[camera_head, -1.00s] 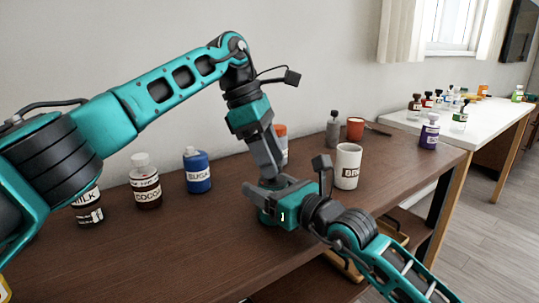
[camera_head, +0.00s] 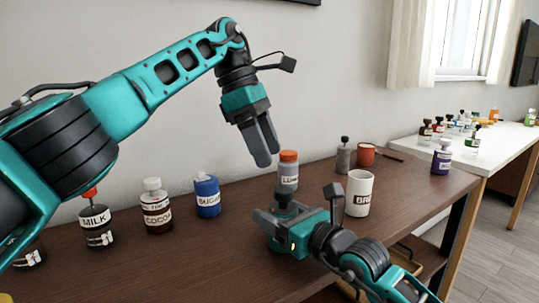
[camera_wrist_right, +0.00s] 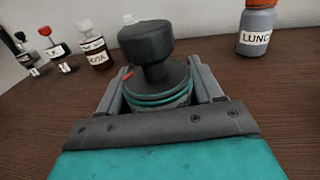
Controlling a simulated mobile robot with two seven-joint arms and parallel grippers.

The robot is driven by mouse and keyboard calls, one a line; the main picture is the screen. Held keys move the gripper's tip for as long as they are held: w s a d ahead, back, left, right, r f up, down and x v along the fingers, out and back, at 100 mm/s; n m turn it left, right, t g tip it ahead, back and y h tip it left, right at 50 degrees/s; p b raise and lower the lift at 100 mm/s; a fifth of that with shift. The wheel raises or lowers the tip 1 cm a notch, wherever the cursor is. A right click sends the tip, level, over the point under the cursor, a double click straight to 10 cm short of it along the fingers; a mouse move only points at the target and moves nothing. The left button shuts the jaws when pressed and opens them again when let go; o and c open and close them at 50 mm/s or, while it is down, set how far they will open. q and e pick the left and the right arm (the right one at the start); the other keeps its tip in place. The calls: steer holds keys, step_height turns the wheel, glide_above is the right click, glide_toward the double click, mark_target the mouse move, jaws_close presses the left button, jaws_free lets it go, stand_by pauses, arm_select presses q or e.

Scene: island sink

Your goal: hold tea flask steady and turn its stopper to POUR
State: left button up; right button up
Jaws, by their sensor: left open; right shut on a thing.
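The tea flask, with a broad dark stopper knob (camera_wrist_right: 147,42) on a narrow stem, stands between the jaws of my right gripper (camera_wrist_right: 158,88). Teal bands show on the flask body (camera_wrist_right: 160,98). A small red mark is on its left rim; I cannot read any POUR label. In the head view my right gripper (camera_head: 285,222) is shut on the flask low over the table, and the dark stopper (camera_head: 284,200) shows above the jaws. My left gripper (camera_head: 267,152) is open and empty, above and slightly left of the stopper, apart from it.
A grey LUNCH bottle (camera_head: 288,175) with orange cap stands behind the flask. A white mug-like jar (camera_head: 359,192) is to the right. Sugar (camera_head: 207,197), cocoa (camera_head: 157,210) and milk (camera_head: 96,226) jars line the left. The brown table (camera_head: 200,265) is clear in front.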

steer(key=o, duration=1.2)
